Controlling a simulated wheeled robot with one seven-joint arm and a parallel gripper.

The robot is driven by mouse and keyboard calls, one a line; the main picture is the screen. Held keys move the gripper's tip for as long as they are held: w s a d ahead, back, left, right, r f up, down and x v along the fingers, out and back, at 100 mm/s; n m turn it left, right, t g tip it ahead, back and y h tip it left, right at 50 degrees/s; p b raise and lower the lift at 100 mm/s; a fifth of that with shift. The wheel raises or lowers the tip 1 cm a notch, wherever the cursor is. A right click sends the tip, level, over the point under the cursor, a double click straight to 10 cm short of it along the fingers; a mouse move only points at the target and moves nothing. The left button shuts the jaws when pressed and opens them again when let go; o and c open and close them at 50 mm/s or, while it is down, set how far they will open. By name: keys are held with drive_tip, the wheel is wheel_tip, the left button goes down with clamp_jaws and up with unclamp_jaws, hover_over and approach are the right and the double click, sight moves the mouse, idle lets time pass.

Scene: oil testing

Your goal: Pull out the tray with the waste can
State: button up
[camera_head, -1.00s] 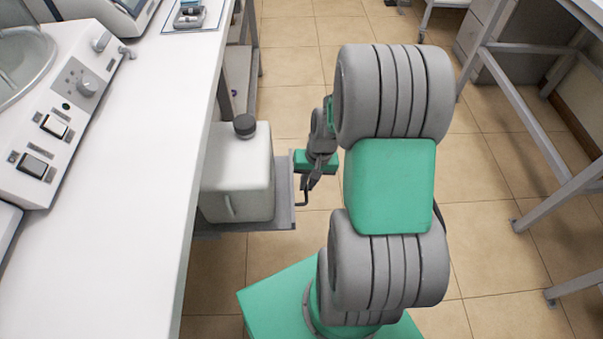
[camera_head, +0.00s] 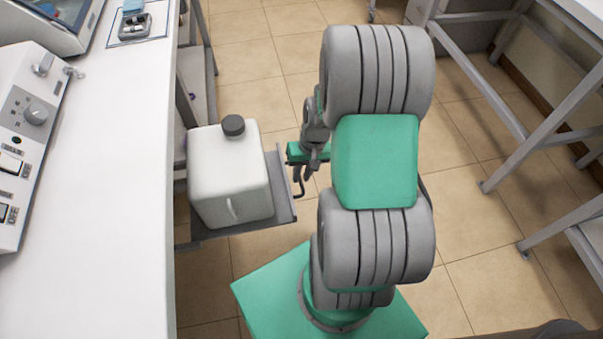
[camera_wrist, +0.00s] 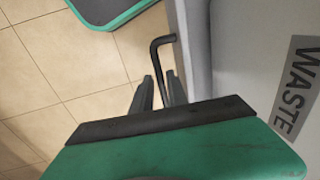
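The white waste can (camera_head: 230,180) with a dark cap stands upright on a grey tray (camera_head: 282,190), which sticks out from under the white bench. In the wrist view the can's side (camera_wrist: 255,50) shows a grey "WASTE" label (camera_wrist: 298,88). A thin dark bent handle (camera_head: 299,190) is at the tray's outer edge. It also shows in the wrist view (camera_wrist: 155,52). My gripper (camera_head: 303,174) is at this handle, with its fingers (camera_wrist: 161,80) on both sides of the bar, close around it. The exact finger contact is hard to see.
The white bench (camera_head: 110,200) on the left carries lab devices and a small tray (camera_head: 137,28). A metal-framed table (camera_head: 520,130) stands on the right. Tiled floor (camera_head: 260,60) is open between them. My green base is below the arm.

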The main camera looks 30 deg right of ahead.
drive_tip(key=shift+o, duration=1.3)
wheel_tip(320, 180, up, 8)
drive_tip(key=d+p, duration=0.1)
drive_tip(key=p, duration=0.1)
drive_tip(key=shift+s+d+f, duration=0.15)
drive_tip(key=shift+s+d, duration=0.05)
drive_tip(key=shift+s, duration=0.05)
drive_tip(key=s+a+r+n+t+p, duration=0.1)
drive_tip(key=a+r+p, duration=0.3)
drive_tip(key=r, duration=0.6)
drive_tip(key=s+a+r+n+h+p, duration=0.1)
drive_tip(key=a+r+p, duration=0.3)
drive_tip(key=r, duration=0.7)
drive_tip(key=s+a+r+n+t+h+p, duration=0.1)
drive_tip(key=a+r+p, duration=0.3)
drive_tip(key=r+p, duration=0.4)
wheel_tip(320, 180, up, 3)
drive_tip(key=shift+s+a+f+n+t, duration=0.1)
drive_tip(key=shift+s+a+n+t, duration=0.1)
drive_tip(key=shift+a+n+t, duration=0.15)
